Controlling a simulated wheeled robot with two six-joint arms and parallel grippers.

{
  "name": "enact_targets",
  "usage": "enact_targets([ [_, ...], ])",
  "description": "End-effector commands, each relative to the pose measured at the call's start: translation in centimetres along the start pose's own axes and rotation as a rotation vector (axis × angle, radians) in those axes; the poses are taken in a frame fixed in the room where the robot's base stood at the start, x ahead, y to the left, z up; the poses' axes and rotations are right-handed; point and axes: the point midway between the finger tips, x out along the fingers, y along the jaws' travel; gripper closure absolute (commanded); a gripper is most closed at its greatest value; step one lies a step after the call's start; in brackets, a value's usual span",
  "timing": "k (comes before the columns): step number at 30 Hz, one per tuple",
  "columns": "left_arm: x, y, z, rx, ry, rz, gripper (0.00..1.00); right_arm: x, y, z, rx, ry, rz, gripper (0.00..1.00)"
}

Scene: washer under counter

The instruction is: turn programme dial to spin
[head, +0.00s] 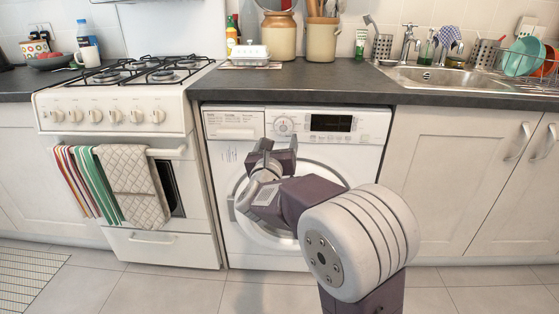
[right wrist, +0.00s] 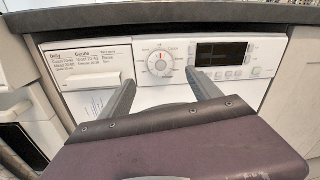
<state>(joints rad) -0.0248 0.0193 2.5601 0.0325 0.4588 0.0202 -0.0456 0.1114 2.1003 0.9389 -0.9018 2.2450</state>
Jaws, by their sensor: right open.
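The white washer (head: 366,150) stands under the dark counter. Its round programme dial (head: 284,126) sits on the control panel, left of the black display. In the right wrist view the dial (right wrist: 160,63) is white, with a red mark near its top and small print around it. My right gripper (head: 269,148) is in front of the washer, just below and left of the dial. In the right wrist view its two fingers (right wrist: 162,84) are apart, with the dial framed between and beyond them. Nothing is between the fingers. My left gripper is not in view.
The detergent drawer (right wrist: 88,74) with printed text is left of the dial. The black display (right wrist: 221,54) and small buttons are to its right. The counter edge (head: 300,97) overhangs the panel. A cooker (head: 120,120) with hanging towels stands at the left.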

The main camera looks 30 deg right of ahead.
Motion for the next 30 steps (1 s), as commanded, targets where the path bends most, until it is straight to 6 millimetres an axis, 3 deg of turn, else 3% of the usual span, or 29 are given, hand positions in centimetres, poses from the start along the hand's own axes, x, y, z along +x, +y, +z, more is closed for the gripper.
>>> enact_targets([
  [8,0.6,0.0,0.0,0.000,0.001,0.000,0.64,0.9,0.1,-0.4,-0.001,0.000,-0.002,0.28],
  [15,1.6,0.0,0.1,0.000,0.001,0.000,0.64,5.9,0.1,-0.5,-0.002,0.000,-0.001,0.28],
  [21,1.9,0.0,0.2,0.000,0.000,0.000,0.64,8.6,0.1,-0.4,-0.003,0.001,0.001,0.28],
  [30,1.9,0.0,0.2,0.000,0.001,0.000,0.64,9.1,0.1,-0.3,-0.003,0.000,0.002,0.28],
])
